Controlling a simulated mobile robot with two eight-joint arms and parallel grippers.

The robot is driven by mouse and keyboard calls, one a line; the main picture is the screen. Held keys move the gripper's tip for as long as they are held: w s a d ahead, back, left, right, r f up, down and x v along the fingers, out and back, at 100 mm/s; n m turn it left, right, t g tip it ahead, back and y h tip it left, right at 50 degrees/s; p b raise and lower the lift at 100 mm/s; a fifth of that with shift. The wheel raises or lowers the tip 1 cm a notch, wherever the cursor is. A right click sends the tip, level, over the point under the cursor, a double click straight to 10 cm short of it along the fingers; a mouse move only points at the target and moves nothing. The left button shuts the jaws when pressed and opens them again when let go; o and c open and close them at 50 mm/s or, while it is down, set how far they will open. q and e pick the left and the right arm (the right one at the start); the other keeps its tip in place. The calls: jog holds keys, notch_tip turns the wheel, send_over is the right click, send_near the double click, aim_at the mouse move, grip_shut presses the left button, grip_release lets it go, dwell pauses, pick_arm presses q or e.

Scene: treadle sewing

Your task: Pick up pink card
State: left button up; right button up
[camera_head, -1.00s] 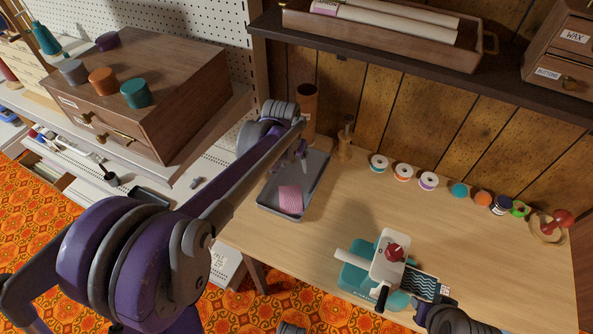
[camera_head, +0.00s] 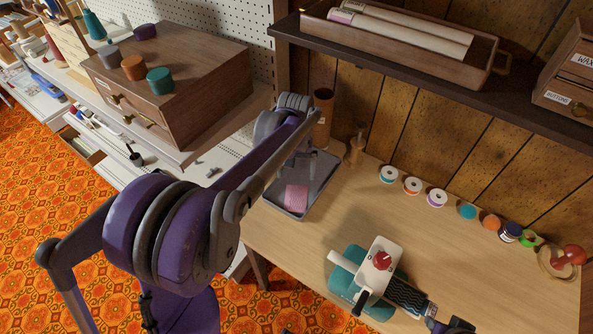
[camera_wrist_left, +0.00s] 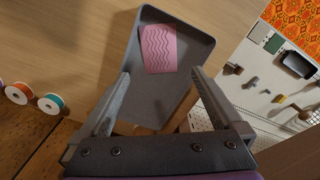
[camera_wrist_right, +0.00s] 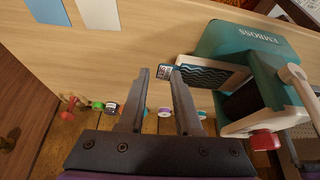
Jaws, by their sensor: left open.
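The pink card (camera_head: 296,198) has a wavy pattern. It lies in a grey tray (camera_head: 322,194) on the table and also shows in the left wrist view (camera_wrist_left: 159,48). My left gripper (camera_wrist_left: 160,77) is open and empty, above the tray, with its fingers pointing toward the card. In the head view it hangs at the arm's end, partly hidden by the arm. My right gripper (camera_wrist_right: 160,74) is at a dark wavy card (camera_wrist_right: 212,75) by the teal embosser (camera_wrist_right: 240,45). Its fingertips stand apart around a small printed label; whether they grip it is unclear.
A brown cylinder (camera_head: 322,118) and a small wooden stand (camera_head: 355,150) are behind the tray. Several thread spools line the table's back edge, below a dark shelf (camera_head: 430,75). A wooden drawer box (camera_head: 190,80) stands at left. The table between tray and embosser is clear.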

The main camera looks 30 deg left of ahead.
aim_at(293, 202)
pick_arm(q)
notch_tip(293, 202, down, 11)
jog(key=shift+r+b, duration=0.1)
jog(key=shift+b, duration=0.25)
dwell(0.3)
jog(key=c, duration=1)
jog(key=shift+s+d, duration=0.1)
jog(key=shift+s, duration=0.5)
jog(key=shift+c, duration=0.2)
jog(key=shift+s+r, duration=0.1)
jog(key=shift+s, duration=0.45)
jog(key=o, duration=1)
jog(key=shift+w, duration=0.15)
jog(key=shift+o, duration=0.2)
notch_tip(293, 202, up, 11)
